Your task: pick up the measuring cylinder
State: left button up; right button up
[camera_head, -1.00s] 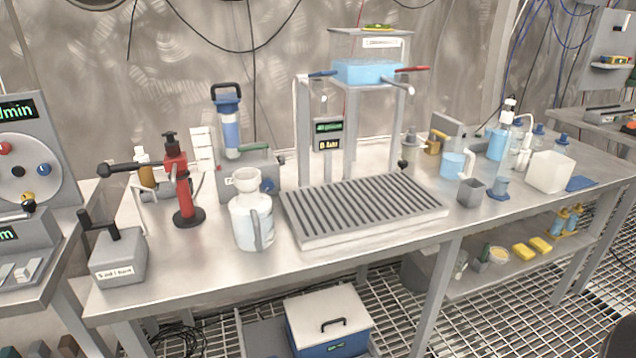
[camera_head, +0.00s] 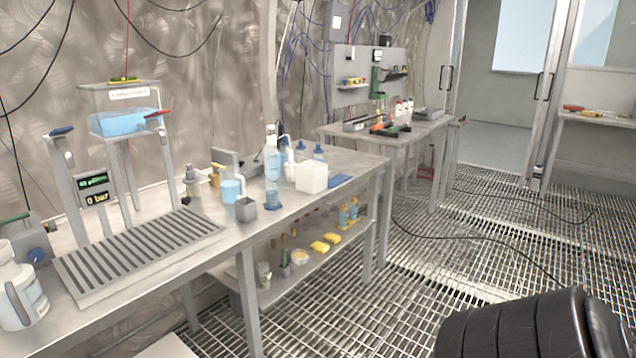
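What looks like the measuring cylinder (camera_head: 272,182), tall, clear and bluish on a blue foot, stands upright on the steel bench in the middle of the head view. A bottle behind it overlaps its upper part, so its exact outline is hard to tell. It stands just right of a small grey square cup (camera_head: 246,210) and a blue-filled beaker (camera_head: 231,190). Neither of my grippers is in view.
A white tub (camera_head: 311,177) and blue pad (camera_head: 340,182) lie right of the cylinder. A slatted tray (camera_head: 140,258) and white jug (camera_head: 20,290) are to the left. Grating floor is open in front. A dark ribbed shape fills the lower right corner.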

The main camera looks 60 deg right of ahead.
aim_at(269, 159)
jog(key=z, duration=0.6)
jog(key=i, duration=0.35)
jog(key=z, duration=2.45)
jog(key=i, duration=0.7)
jog(key=z, duration=0.05)
